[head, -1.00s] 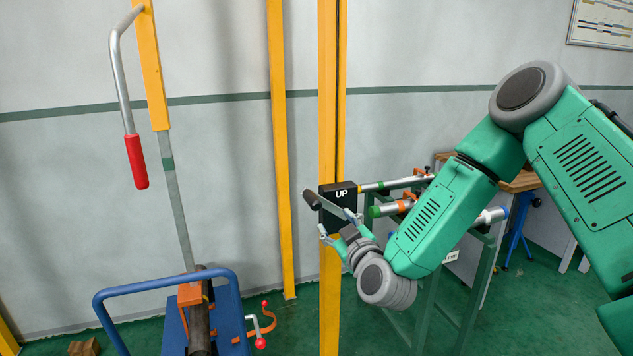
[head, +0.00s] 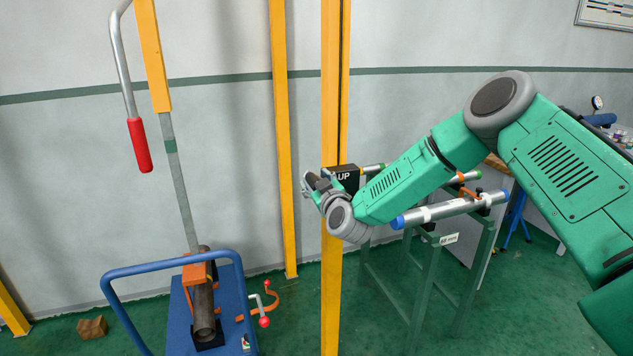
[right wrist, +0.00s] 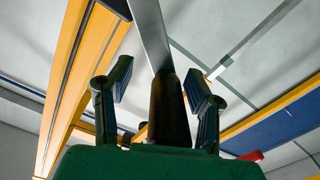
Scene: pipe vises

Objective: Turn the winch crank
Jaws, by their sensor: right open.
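The winch is a black box marked UP (head: 343,175) on a yellow post. Its crank shows in the right wrist view as a flat silver arm (right wrist: 150,35) with a dark cylindrical handle (right wrist: 168,108). My right gripper (head: 312,184) is beside the box's left side, at the crank. In the right wrist view my right gripper (right wrist: 160,76) is open, with one finger on each side of the dark handle and gaps on both sides. In the head view the wrist and fingers hide most of the crank. My left gripper is not in view.
A bent lever with a red grip (head: 140,146) hangs on the left. A blue-framed cart (head: 172,263) carries a dark pipe (head: 203,305) below it. A green stand (head: 430,280) with pipes is behind my right arm. Yellow posts (head: 284,150) stand nearby.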

